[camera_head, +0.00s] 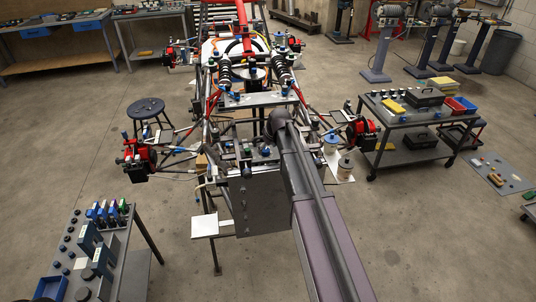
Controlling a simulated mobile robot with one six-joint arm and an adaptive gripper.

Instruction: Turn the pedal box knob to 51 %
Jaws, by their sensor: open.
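The tube chassis (210,105) stands in the middle, with red and grey tubes. At its near end is a grey box-like panel (258,207), with a cluster of small dark, blue and greenish fittings (258,155) along its top. The pedal box knob cannot be told apart from these fittings at this size. My grey arm reaches up from the bottom edge to a dark round joint over the near end of the chassis, covering part of its right side. My gripper cannot be made out in this view.
A cart (410,118) with boxes stands right of the chassis. A bench (121,255) with bottles and small parts is at the lower left. A round stool (146,106) stands left of the chassis.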

